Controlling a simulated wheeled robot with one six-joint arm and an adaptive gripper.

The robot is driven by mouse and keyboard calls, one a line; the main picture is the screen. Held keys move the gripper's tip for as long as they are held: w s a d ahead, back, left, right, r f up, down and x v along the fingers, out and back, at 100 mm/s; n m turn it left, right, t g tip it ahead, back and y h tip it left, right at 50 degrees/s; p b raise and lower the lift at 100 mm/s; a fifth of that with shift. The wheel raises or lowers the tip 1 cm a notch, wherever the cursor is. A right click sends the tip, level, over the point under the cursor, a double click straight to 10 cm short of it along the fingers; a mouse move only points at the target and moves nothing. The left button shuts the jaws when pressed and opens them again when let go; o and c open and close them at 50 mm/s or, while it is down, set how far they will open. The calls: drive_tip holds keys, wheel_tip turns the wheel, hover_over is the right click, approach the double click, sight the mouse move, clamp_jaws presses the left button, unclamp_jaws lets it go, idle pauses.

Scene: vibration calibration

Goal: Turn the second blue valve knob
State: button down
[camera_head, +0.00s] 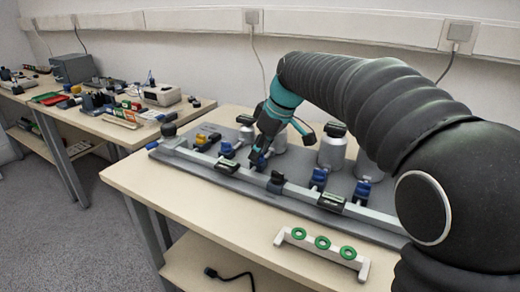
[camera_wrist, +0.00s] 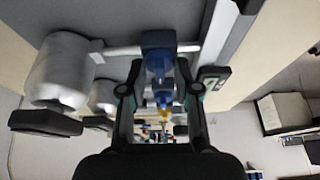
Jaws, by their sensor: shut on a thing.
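Several blue valve knobs stand along the pipe rail (camera_head: 297,191) on a grey plate (camera_head: 213,180). The first blue knob from the left (camera_head: 228,149) stands free. My gripper (camera_head: 262,150) reaches down at the second blue knob (camera_head: 258,161), which it partly hides in the head view. In the wrist view, that blue knob (camera_wrist: 157,62) lies between the two fingers of my gripper (camera_wrist: 159,72), which are shut on it. Further blue knobs (camera_head: 319,178) stand to the right, free of the gripper. How far the held knob is turned is hard to tell.
Silver canisters (camera_head: 333,151) with dark-topped gauges stand behind the rail, close to my arm. A yellow knob (camera_head: 201,141) is at the left. A white holder with green rings (camera_head: 322,243) stands at the table's front. Bare tabletop (camera_head: 215,222) lies in front of the plate.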

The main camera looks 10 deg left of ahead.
idle(0.4)
drive_tip(key=shift+f, duration=0.1)
drive_tip(key=c, duration=0.8)
unclamp_jaws()
drive_tip(key=shift+c, duration=0.2)
drive_tip(key=v, duration=1.2)
drive_tip(key=shift+w+a, duration=0.1)
